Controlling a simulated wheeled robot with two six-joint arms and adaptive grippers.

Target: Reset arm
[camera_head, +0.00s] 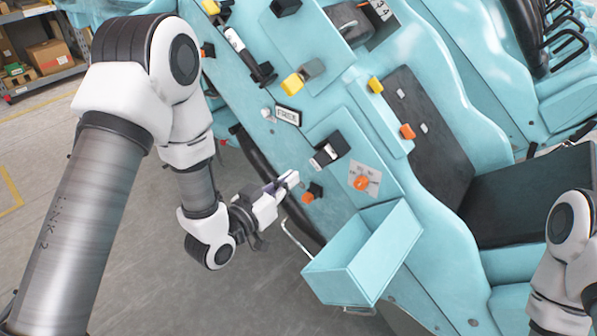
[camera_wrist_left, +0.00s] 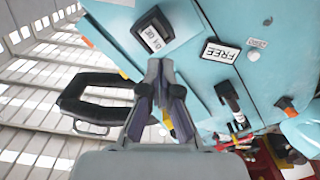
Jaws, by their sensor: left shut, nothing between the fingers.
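My left gripper (camera_head: 291,180) is in front of the light-blue coaster car panel, near the left edge of its lower half. In the left wrist view its two fingers (camera_wrist_left: 161,72) come together, shut with nothing between them. The tips point toward a black device with a white label (camera_wrist_left: 152,38) on the panel. In the head view a black labelled device (camera_head: 329,150) sits above and right of the fingertips. I cannot tell whether the fingertips touch anything. My right arm shows at the lower right edge of the head view; its gripper is out of view.
An open blue drawer (camera_head: 385,250) juts out below the panel, right of my left gripper. An orange knob (camera_head: 361,183) and an orange-and-black switch (camera_head: 312,193) are close to the fingertips. A black seat (camera_head: 535,195) lies at the right. The grey floor (camera_head: 265,290) is clear.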

